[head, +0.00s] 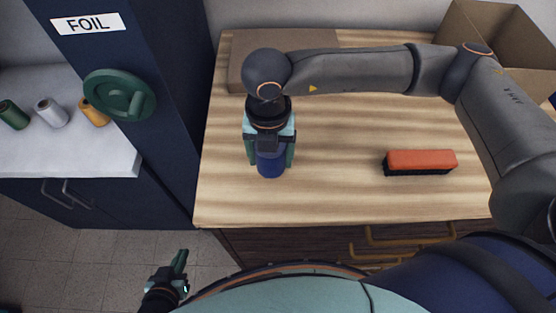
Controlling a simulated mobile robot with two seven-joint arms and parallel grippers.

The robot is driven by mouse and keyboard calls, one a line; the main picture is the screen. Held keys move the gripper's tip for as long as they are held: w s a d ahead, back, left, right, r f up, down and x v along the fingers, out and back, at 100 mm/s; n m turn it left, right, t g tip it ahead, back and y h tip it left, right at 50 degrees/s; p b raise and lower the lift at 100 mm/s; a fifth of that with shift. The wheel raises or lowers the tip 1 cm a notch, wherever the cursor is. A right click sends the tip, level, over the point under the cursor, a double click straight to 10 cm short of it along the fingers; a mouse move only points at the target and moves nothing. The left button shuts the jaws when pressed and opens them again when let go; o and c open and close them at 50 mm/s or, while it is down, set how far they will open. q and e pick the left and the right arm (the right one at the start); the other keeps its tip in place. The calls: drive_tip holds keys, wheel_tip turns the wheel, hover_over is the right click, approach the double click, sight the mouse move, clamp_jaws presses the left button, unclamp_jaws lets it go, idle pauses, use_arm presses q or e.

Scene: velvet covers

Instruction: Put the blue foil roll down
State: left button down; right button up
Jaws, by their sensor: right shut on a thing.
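The blue foil roll (270,165) is at the left part of the wooden worktop (340,195), upright. My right gripper (270,153) points down from above and is shut on it, one finger on each side. The gripper hides the roll's upper part. I cannot tell whether the roll's base touches the wood. My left gripper (180,262) is low at the left, over the floor in front of the worktop, away from the roll. Its fingers are seen too narrowly to tell whether they are open.
A brush with an orange-red back (421,160) lies on the right of the worktop. A flat cardboard piece (240,70) and an open box (500,35) are behind. Wood around the blue roll is clear.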

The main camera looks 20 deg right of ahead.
sight(278, 167)
drive_tip(key=shift+d+f, duration=0.45)
drive_tip(key=shift+f, duration=0.15)
drive_tip(key=f, duration=0.1)
drive_tip(key=f+p, duration=0.1)
drive_tip(key=f, duration=0.1)
drive_tip(key=shift+d, duration=0.3)
drive_tip(key=shift+f, duration=0.3)
drive_tip(key=shift+f, duration=0.1)
drive_tip(key=shift+f, duration=0.15)
drive_tip(key=o, duration=1.4)
drive_tip(key=shift+o, duration=0.2)
